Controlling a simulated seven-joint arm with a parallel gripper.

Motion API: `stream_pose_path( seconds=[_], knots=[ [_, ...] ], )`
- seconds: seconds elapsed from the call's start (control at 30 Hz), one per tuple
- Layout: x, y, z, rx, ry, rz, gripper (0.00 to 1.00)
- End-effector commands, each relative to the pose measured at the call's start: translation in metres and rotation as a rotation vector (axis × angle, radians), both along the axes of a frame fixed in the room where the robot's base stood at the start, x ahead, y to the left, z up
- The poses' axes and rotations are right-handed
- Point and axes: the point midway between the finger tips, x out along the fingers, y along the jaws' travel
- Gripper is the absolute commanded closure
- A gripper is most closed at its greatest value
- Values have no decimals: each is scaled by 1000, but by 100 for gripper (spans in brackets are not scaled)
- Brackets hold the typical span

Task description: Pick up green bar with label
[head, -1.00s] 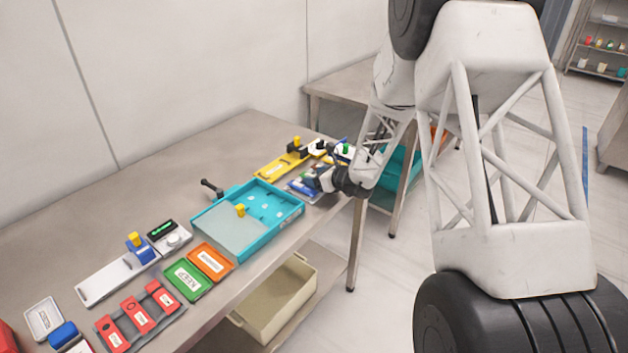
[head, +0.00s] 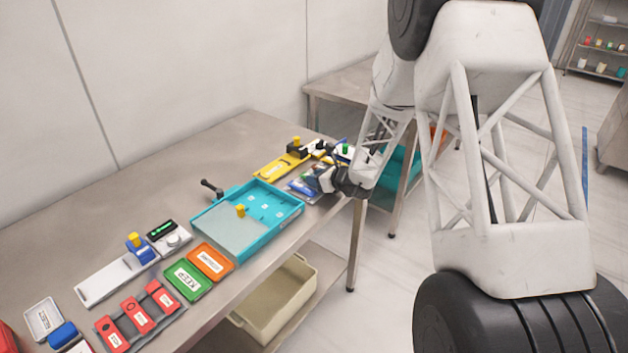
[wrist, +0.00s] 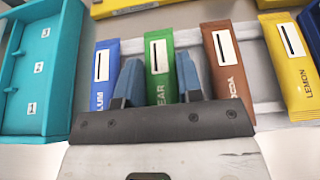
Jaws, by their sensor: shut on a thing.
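The green bar (wrist: 159,84) has a white label with a black stripe and partly hidden lettering ending in "EAR". It stands out in the wrist view between the two blue-grey fingers of my gripper (wrist: 159,66), which are shut on it. Its lower end is hidden behind the gripper's dark front edge. In the head view my gripper (head: 318,180) is at the far right end of the table, and I cannot make out the green bar there.
A blue bar (wrist: 104,75) lies left of the green bar; a brown bar (wrist: 229,75) and a yellow bar (wrist: 290,60) lie to its right. A teal tray (head: 247,250) stands beside them. Green and orange label plates (head: 188,280) and a red-block rack lie nearer the front.

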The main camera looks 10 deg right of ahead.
Motion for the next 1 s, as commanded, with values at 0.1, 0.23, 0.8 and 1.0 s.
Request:
stream_pose_path(
  seconds=[0.1, 0.23, 0.8, 1.0],
  knots=[
    [0, 0, 0, 0, 0, 0, 89],
    [0, 0, 2, 0, 0, 0, 89],
    [-18, -1, 37, 1, 1, 0, 89],
    [-48, -4, 40, 0, 0, 0, 89]
  ],
)
